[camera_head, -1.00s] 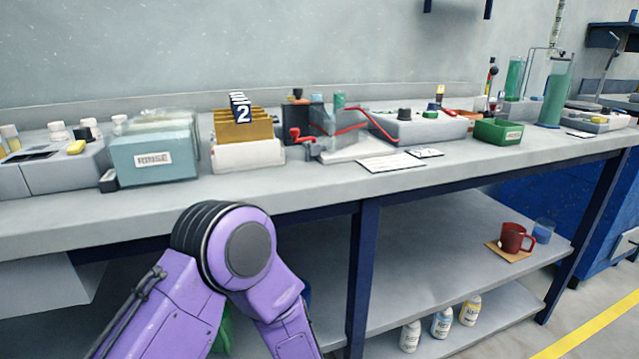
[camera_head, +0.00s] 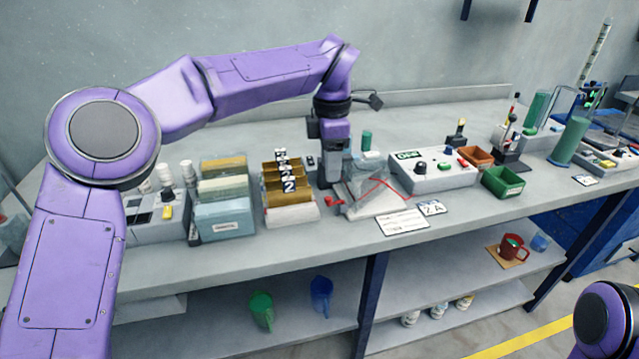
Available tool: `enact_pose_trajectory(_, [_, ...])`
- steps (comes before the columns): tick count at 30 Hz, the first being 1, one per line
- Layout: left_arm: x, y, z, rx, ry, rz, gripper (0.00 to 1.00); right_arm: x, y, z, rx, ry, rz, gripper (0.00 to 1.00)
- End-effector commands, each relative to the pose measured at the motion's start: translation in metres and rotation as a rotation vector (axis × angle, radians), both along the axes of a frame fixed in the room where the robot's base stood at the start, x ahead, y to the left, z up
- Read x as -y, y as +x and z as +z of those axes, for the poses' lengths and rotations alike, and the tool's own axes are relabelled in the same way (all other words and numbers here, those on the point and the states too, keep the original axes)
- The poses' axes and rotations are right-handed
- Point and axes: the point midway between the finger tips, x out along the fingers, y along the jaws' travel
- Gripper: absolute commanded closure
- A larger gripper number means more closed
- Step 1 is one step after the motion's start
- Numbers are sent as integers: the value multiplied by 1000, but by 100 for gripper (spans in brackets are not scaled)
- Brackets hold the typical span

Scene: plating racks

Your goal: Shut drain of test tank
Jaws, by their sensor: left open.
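The test tank (camera_head: 366,192) is a clear, boxy vessel on the bench, with red tubing running from it toward a grey control box. A small red part, which looks like the drain valve (camera_head: 335,201), sits low at its left front corner; its handle position is too small to tell. My left gripper (camera_head: 328,183) points down just left of the tank, behind and above the red part. It is open, with nothing seen between its fingers, and partly hides the tank's left side. My right gripper is out of view; only a purple arm joint shows at the bottom right.
A rack of brown dividers marked 2 (camera_head: 290,210) stands close left of my gripper. The control box (camera_head: 432,176) is right of the tank, beside a green bin (camera_head: 502,182). White cards (camera_head: 402,222) lie in front.

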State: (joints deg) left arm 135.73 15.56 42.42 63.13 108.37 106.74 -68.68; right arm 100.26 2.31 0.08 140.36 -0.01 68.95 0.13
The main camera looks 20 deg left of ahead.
Motion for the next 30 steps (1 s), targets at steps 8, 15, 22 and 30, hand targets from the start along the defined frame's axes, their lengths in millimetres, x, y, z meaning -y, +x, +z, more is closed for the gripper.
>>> enact_pose_trajectory(8, [-4,-1,-63,-3,3,2,56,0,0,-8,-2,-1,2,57])
enact_pose_trajectory(15, [-3,-1,-82,-1,2,2,56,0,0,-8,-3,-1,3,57])
enact_pose_trajectory(22, [-3,-1,-82,0,2,1,66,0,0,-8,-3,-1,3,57])
enact_pose_trajectory(30, [-3,-1,-82,0,2,1,100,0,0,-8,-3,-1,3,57])
